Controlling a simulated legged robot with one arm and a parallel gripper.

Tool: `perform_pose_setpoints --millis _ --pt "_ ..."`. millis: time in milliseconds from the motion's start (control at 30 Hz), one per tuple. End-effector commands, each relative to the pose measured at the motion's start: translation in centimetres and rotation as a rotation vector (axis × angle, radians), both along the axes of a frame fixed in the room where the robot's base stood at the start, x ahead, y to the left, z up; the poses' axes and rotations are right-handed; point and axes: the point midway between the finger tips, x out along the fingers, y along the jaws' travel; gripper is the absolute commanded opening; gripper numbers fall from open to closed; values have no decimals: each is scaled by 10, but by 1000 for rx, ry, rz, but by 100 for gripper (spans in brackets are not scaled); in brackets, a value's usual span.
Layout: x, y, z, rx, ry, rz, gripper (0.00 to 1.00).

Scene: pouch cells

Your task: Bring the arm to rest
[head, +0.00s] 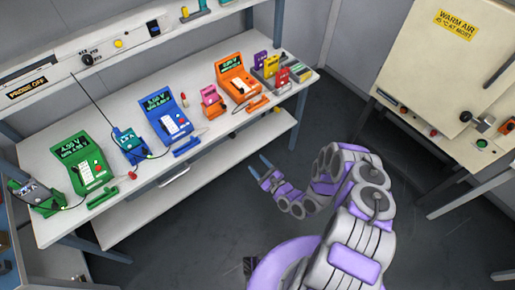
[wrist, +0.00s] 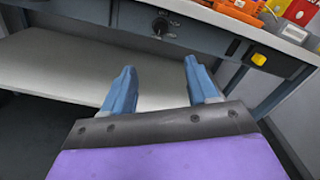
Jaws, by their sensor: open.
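My gripper (head: 262,167) has blue fingers and is at the end of my purple and grey arm, in the middle of the head view. It is in the air in front of the bench (head: 212,141), apart from it. In the wrist view my gripper (wrist: 160,82) shows two blue fingers spread apart with nothing between them. The bench's lower shelf (wrist: 65,72) lies beyond the fingertips. The arm is bent, with its large joints to the right of the gripper.
The bench carries a green tester (head: 88,168), a blue tester (head: 165,115), an orange tester (head: 237,80) and a grey tray (head: 299,72) with coloured pouches. A cream warm-air cabinet (head: 440,65) stands at the right. The dark floor (head: 320,115) between them is clear.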

Motion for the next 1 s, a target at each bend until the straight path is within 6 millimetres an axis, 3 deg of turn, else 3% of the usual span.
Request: perform_pose_setpoints --millis 267,467,767,1000 --pt "1 -1 0 -12 0 1 59" --pt "20 -19 -3 -216 -4 33 59" --pt "59 -81 9 -758 6 124 59" --pt "80 -136 44 -1145 37 198 59"
